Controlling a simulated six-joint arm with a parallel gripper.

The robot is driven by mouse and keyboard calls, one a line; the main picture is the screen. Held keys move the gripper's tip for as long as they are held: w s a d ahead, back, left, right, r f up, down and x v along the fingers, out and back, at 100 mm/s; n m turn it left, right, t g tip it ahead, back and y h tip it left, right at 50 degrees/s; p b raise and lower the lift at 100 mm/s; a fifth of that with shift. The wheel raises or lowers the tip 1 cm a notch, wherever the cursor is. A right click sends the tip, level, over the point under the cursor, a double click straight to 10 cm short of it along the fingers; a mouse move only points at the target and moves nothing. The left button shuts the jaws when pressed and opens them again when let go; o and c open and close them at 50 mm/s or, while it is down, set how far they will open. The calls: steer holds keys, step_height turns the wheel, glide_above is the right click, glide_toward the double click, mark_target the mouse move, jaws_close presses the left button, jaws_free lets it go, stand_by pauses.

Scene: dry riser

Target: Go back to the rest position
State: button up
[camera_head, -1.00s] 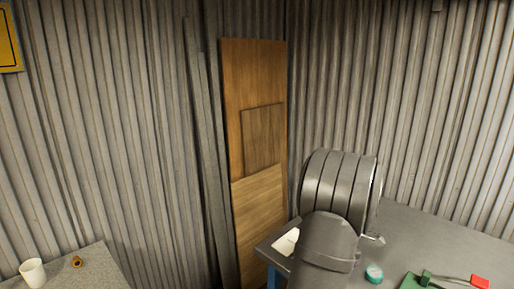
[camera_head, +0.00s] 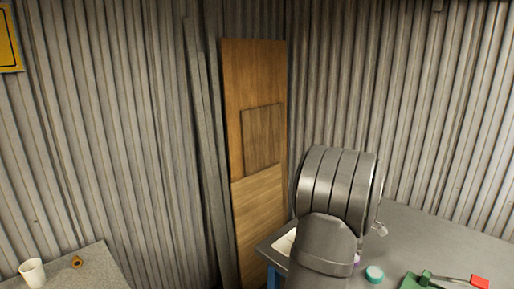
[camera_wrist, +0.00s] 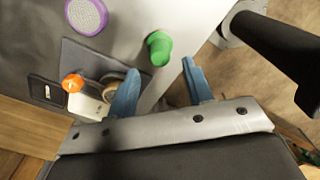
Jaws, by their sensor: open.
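In the wrist view my gripper (camera_wrist: 160,66) has its two blue fingers apart, with nothing held between them. A green knob-like piece (camera_wrist: 159,48) shows just past the fingertips; I cannot tell how far it is from them. An orange-topped piece (camera_wrist: 72,83) lies left of the left finger, over a dark panel with a pale item. A round purple-rimmed piece (camera_wrist: 87,15) is at the top left. In the head view my grey arm stands in front of the grey table (camera_head: 430,240), and the gripper fingers are hidden.
Wooden boards (camera_head: 257,215) lean in the corner.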

step_height(320, 180, down, 6)
steer(key=shift+r, duration=0.25)
step_height(320, 180, up, 4)
steer(key=shift+r, duration=0.2)
steer(key=s+d+r, duration=0.6)
steer(key=s+r, duration=0.1)
steer(key=s, duration=0.3)
steer(key=w+a+f, duration=0.1)
steer(key=w+a, duration=0.4)
steer(key=w, duration=0.5)
steer(key=w+a+f, duration=0.2)
steer(key=w+a, duration=0.3)
steer(key=w, duration=0.4)
steer(key=shift+w+a, duration=0.2)
steer(key=shift+w, duration=0.15)
